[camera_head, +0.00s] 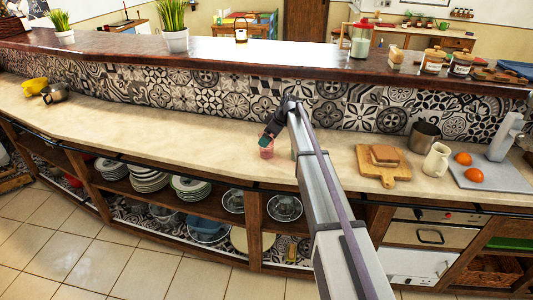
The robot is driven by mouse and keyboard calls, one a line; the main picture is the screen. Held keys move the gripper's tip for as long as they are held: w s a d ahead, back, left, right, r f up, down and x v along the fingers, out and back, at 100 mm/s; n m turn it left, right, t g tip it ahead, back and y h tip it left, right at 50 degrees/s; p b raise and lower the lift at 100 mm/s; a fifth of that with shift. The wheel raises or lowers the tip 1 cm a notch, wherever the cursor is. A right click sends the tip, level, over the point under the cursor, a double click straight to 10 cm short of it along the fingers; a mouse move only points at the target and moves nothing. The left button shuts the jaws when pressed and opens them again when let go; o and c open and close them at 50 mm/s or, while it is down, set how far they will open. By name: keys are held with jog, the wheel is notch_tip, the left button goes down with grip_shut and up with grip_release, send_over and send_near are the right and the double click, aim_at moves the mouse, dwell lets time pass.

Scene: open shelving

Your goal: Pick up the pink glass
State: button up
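The pink glass (267,151) stands on the pale counter (205,133), left of my arm and near the counter's front edge. It is small and see-through in the head view. My gripper (266,140) points down at the glass's top, with its fingertips at or just over the rim. The fingers are dark and too small to show whether they are open or shut, or whether they touch the glass. My arm crosses the counter and hides part of it.
A wooden board with bread (383,160), a metal cup (424,135), a cream jug (436,160) and a grey board with oranges (490,175) stand to the right. A raised dark ledge (290,58) runs behind.

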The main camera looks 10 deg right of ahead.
jog(key=shift+x, duration=1.1)
jog(key=shift+d+r, duration=0.15)
jog(key=shift+r, duration=0.05)
jog(key=shift+c, duration=0.4)
jog(key=c, duration=1)
